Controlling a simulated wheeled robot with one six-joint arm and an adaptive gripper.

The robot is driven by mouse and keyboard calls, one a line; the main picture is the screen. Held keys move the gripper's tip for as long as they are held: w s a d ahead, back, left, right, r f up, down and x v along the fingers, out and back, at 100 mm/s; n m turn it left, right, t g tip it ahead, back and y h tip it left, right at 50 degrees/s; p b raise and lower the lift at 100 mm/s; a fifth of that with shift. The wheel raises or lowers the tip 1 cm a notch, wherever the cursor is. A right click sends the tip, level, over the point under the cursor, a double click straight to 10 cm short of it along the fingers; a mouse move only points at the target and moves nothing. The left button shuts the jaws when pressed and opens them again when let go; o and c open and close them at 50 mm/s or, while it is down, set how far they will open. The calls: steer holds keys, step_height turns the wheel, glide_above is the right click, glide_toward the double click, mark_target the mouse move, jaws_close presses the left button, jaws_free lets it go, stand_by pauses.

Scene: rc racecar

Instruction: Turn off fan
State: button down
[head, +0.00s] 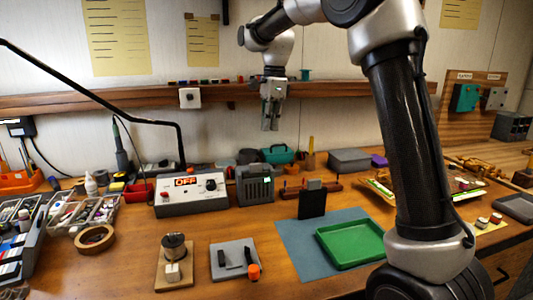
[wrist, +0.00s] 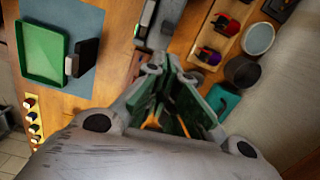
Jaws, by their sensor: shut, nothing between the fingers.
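A dark grey box with a slatted front and a small green patch (head: 255,186) stands on the bench at the centre left; it looks like the fan, though I cannot be sure. Left of it is a grey control box (head: 190,195) with a lit orange "OFF" display, a red button and a knob. A white switch plate (head: 190,97) is on the wall shelf. My gripper (head: 270,128) hangs fingers down in the air above the back of the bench, right of the grey box and apart from it. It is shut and empty. Its fingers also show in the wrist view (wrist: 165,72).
A green tray (head: 350,243) lies on a blue mat (head: 295,240) with a black upright block (head: 312,204) behind it. A teal case (head: 278,154) stands at the back. A black lamp arm (head: 100,105) crosses the left side. Wooden bench shows bare at front centre.

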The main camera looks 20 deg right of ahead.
mark_target(267, 164)
steer(key=shift+m, duration=0.5)
steer(key=f, duration=1)
steer(key=shift+a, duration=0.4)
